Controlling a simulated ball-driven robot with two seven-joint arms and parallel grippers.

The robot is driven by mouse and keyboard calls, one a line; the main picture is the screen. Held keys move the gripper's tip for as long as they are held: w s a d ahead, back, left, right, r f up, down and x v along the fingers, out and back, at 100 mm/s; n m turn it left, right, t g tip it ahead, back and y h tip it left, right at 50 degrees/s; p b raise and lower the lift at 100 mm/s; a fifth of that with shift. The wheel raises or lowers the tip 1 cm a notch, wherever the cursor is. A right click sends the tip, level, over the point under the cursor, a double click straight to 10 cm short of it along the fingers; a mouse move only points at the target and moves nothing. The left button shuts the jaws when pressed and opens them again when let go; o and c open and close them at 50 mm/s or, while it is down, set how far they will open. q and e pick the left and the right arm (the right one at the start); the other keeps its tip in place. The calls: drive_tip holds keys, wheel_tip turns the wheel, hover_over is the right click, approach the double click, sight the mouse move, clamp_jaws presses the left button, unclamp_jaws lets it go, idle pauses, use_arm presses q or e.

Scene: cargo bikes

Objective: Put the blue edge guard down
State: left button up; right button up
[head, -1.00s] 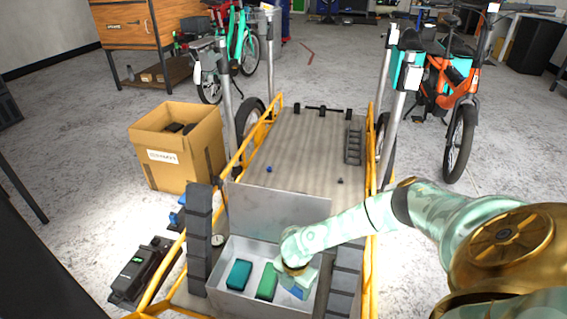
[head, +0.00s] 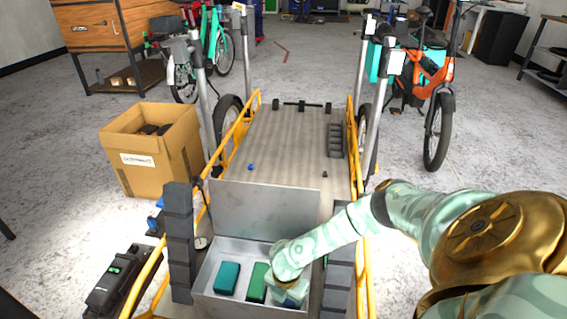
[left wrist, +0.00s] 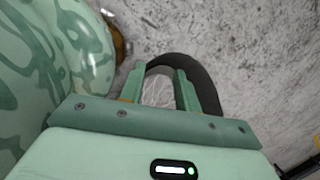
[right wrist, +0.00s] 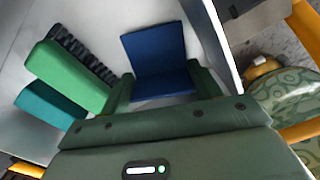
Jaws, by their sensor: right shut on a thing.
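The blue edge guard (right wrist: 158,62) is an L-shaped piece between the fingers of my right gripper (right wrist: 162,88), which is shut on it. In the head view my right gripper (head: 290,292) reaches down into the open grey metal box (head: 207,272), at its right side, and mostly hides the guard. A green block (head: 257,282) and a teal block (head: 227,277) lie to its left in the box. In the right wrist view the guard is close over the pale box floor; I cannot tell whether it touches. My left gripper (left wrist: 160,92) is open and empty, with the floor beyond.
The box's raised lid (head: 265,208) stands at its far side. Dark stepped strips (head: 180,240) flank the box. The cargo bed (head: 290,150) beyond has yellow rails and much free room. A cardboard box (head: 155,150) stands left; an orange bike (head: 435,110) stands back right.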

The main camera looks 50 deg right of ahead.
use_arm(q)
drive_tip(key=shift+w+a+r, duration=0.15)
drive_tip(key=shift+w+r, duration=0.55)
drive_tip(key=shift+w, duration=0.05)
use_arm(e)
drive_tip(key=shift+f, duration=0.35)
use_arm(q)
drive_tip(key=shift+w+r, duration=0.15)
drive_tip(key=shift+w, duration=0.05)
use_arm(e)
drive_tip(key=shift+f, duration=0.15)
drive_tip(key=o, duration=0.7)
use_arm(q)
drive_tip(key=shift+w+r, duration=0.1)
